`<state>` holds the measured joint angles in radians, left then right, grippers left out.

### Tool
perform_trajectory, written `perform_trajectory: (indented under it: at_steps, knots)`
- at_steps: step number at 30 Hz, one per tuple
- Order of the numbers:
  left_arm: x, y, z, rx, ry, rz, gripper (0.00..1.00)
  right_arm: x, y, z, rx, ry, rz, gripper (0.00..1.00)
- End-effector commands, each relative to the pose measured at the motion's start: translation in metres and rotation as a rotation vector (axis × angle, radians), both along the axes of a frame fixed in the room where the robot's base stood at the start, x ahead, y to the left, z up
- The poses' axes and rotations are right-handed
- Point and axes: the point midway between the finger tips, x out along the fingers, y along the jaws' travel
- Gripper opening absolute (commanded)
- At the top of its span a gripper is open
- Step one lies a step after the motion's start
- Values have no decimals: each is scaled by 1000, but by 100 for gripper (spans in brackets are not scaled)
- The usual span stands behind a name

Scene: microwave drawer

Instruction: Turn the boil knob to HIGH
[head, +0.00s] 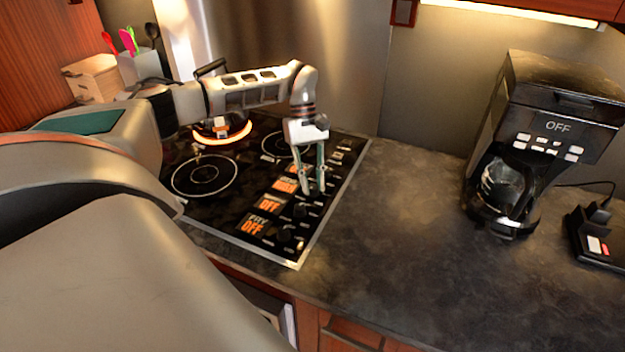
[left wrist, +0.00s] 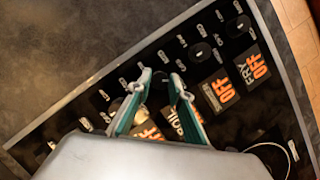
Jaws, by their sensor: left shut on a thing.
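The black stove (head: 325,215) has a row of dark knobs along its right side, with orange-lettered displays beside them. My left gripper (head: 313,187) points down and is shut on the boil knob (head: 314,190), the third from the near end. In the left wrist view the fingertips of my left gripper (left wrist: 159,80) stand on either side of that knob. The boil display (left wrist: 174,122) is partly hidden by a finger, and its setting cannot be read. The fry display (left wrist: 251,70) and the one beside it (left wrist: 218,90) read OFF. My right gripper is not in view.
A back burner (head: 236,135) glows orange, with a dark pot-like thing on it partly hidden by my arm. A coffee maker (head: 545,130) reading OFF stands at the right. The grey counter (head: 400,230) between it and the stove is clear. A utensil holder (head: 138,67) stands at the back left.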

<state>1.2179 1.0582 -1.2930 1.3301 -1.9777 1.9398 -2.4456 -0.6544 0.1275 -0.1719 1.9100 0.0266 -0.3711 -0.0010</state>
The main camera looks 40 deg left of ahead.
Motion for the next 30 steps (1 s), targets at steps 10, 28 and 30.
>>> perform_trajectory:
  at_steps: [10,28,30]
  knots:
    - [0,1,-1,3,-2,-6,0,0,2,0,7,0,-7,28]
    - [3,4,9,2,-3,-5,37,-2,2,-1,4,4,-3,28]
    - [4,7,18,2,-4,-3,37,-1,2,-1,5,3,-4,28]
